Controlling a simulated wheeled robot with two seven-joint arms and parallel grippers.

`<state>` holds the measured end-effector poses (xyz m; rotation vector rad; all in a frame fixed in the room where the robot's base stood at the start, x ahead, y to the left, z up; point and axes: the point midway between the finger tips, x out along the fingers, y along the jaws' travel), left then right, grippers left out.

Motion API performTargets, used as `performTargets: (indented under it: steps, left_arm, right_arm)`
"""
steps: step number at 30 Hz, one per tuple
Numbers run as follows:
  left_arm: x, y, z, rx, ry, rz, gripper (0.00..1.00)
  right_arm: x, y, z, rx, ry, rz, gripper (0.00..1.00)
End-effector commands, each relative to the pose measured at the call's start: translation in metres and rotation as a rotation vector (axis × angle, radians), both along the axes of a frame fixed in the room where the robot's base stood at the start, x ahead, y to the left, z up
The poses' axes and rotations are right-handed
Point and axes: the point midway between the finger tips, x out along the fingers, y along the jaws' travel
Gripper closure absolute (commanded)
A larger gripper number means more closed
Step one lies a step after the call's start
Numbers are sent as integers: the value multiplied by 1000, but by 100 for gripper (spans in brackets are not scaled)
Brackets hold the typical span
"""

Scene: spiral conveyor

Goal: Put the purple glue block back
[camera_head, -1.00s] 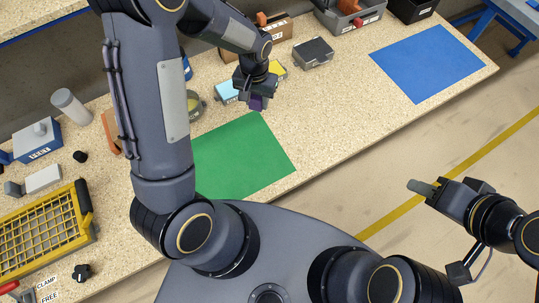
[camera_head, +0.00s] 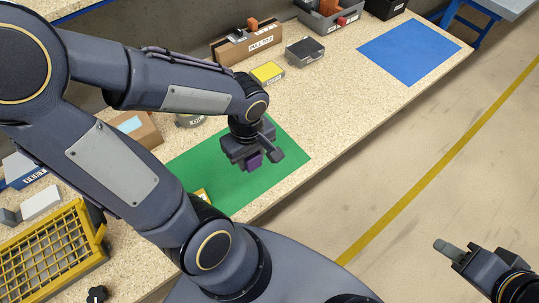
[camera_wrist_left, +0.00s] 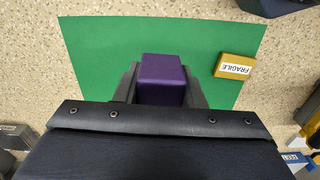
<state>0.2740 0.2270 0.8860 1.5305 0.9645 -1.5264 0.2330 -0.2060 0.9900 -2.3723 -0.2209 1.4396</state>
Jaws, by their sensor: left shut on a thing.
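The purple glue block (camera_head: 254,162) is held by my left gripper (camera_head: 255,158) over the green mat (camera_head: 288,158). In the left wrist view the purple block (camera_wrist_left: 162,80) sits between the two dark fingers, with the green mat (camera_wrist_left: 100,50) behind it. The gripper is shut on the block. Whether the block touches the mat is hard to tell. My right gripper (camera_head: 447,248) is at the lower right over the floor, away from the bench; a grey-green tip shows, and its finger opening is unclear.
A small yellow FRAGILE block (camera_wrist_left: 235,67) lies on the mat's edge area. A yellow block (camera_head: 267,72), a grey box (camera_head: 305,52) and a brown box (camera_head: 245,42) stand further back. A blue mat (camera_head: 408,52) lies at the bench's far end. A yellow crate (camera_head: 50,250) is at lower left.

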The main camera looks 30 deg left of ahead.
Motion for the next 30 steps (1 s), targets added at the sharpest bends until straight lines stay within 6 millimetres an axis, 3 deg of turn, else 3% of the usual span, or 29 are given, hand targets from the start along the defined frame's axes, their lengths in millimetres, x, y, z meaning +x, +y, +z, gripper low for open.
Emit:
performTargets:
  steps: [4, 14, 17, 26, 30]
  left_arm:
    - [-12, 2, -3, 0, 0, 82, 88]
    - [-10, 2, -4, -1, 1, 87, 88]
    - [3, 4, -10, -1, 6, 86, 88]
    - [75, 14, -41, -1, 6, 87, 88]
    - [97, 17, -68, -1, 7, 86, 88]
  right_arm:
    - [0, 0, -5, 0, 0, 0, 64]
    - [0, 0, -4, 0, 0, 0, 64]
    - [0, 0, -4, 0, 0, 0, 64]
    - [0, 0, 1, 0, 0, 0, 64]
    - [0, 0, 1, 0, 0, 0, 64]
